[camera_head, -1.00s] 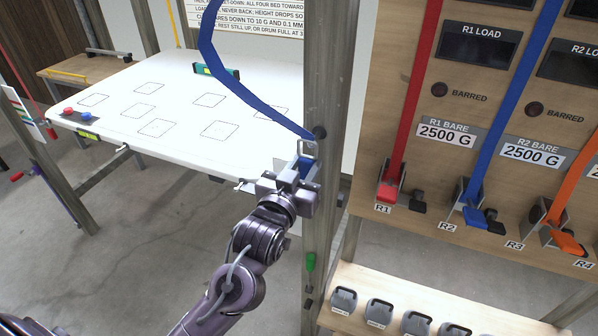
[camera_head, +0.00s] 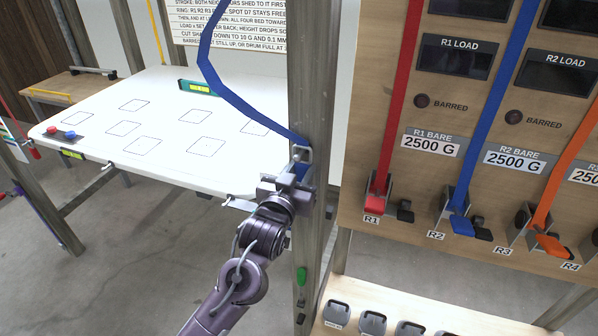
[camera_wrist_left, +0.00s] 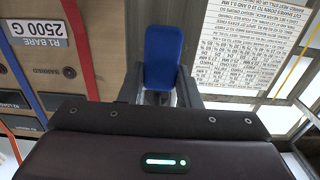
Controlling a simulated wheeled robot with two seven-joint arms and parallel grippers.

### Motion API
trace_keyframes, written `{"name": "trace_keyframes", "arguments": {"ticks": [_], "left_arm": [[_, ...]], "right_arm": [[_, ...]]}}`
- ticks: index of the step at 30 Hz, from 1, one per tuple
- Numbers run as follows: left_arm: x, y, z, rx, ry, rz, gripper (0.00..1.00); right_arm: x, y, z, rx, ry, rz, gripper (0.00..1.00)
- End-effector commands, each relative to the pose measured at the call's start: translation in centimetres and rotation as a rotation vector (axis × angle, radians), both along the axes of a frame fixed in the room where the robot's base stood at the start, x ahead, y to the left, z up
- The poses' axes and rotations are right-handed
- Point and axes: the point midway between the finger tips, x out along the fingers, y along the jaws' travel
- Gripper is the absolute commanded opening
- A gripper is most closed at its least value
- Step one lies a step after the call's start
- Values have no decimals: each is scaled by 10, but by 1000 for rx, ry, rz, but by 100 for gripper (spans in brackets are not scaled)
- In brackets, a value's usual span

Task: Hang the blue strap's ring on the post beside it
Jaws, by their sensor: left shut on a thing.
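The blue strap (camera_head: 232,97) hangs from the top and runs down right to a metal ring (camera_head: 302,153) in the head view. My left gripper (camera_head: 297,168) is shut on the blue piece at the strap's end, just under the ring. In the left wrist view this blue piece (camera_wrist_left: 163,55) sits between the fingers. The ring overlaps the grey upright post (camera_head: 312,95) in the picture. I cannot tell whether it touches the post, and no peg shows clearly there now. My right gripper is out of view.
A white table (camera_head: 90,118) with marked squares and a green level (camera_head: 198,88) lies left. A wooden panel (camera_head: 385,130) with red, blue and orange straps stands right of the post. Dark weights (camera_head: 372,322) sit on a shelf below. Floor shows under the table.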

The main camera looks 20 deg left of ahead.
Motion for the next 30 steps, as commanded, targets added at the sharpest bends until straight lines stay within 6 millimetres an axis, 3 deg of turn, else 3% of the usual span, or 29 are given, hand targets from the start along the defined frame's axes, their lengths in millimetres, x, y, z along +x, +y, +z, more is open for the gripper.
{"name": "trace_keyframes", "arguments": {"ticks": [12, 13, 18, 26, 30], "left_arm": [[0, 0, 0, 0, 0, 0, 6], [0, 0, 0, 0, 0, 0, 34], [0, 0, 0, 0, 0, 0, 56], [-1, 0, -1, 0, 1, 0, 56], [-11, 0, -4, 0, 2, -1, 56]], "right_arm": [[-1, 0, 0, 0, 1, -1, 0], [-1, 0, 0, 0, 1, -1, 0], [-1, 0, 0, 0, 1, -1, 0], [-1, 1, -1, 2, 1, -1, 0], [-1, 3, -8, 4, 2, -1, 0]]}}
